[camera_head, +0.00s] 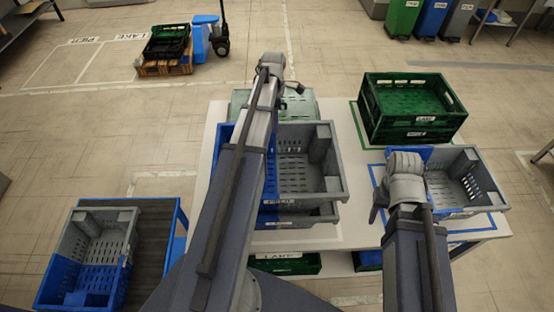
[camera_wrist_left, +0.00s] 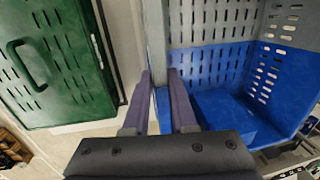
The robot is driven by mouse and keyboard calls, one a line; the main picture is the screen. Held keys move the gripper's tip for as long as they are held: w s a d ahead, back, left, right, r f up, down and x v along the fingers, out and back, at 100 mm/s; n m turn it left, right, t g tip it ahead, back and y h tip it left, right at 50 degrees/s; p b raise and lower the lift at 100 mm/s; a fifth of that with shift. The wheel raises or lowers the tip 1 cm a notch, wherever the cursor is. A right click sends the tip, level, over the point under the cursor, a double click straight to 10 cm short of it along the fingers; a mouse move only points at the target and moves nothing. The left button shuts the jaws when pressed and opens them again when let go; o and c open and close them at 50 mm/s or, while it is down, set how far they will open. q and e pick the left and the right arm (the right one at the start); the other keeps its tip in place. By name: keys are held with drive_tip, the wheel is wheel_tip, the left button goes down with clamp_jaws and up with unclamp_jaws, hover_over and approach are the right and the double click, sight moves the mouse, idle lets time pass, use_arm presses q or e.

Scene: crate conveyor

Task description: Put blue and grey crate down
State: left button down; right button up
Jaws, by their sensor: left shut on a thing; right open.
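A blue and grey crate (camera_head: 325,170) is at the middle of the table, partly hidden behind my left arm. My left gripper (camera_wrist_left: 160,88) is shut on the wall of this crate (camera_wrist_left: 215,65), one finger on each side, in the left wrist view. In the head view its fingertips are hidden. Another grey and blue crate (camera_head: 300,219) shows just below; I cannot tell whether the two touch. A second blue and grey crate (camera_head: 484,185) sits in a blue outline at the right. My right gripper (camera_head: 377,208) is open and empty at its left side.
Green crates (camera_head: 420,128) stand at the table's back right, and a pale green crate (camera_head: 306,106) is behind the held one. Another blue and grey crate (camera_head: 88,250) rests on a low stand at left. Crates sit under the white table (camera_head: 350,228).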

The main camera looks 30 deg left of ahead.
sight(275, 140)
use_arm(q)
wheel_tip(275, 140, down, 5)
drive_tip(key=b, duration=0.4)
drive_tip(key=shift+f, duration=0.1)
wheel_tip(275, 140, down, 4)
drive_tip(key=b, duration=0.4)
drive_tip(key=shift+f+b, duration=0.4)
drive_tip(key=shift+b, duration=0.15)
drive_tip(key=shift+f, duration=0.1)
drive_tip(key=c, duration=0.7)
unclamp_jaws()
drive_tip(key=shift+c, duration=0.2)
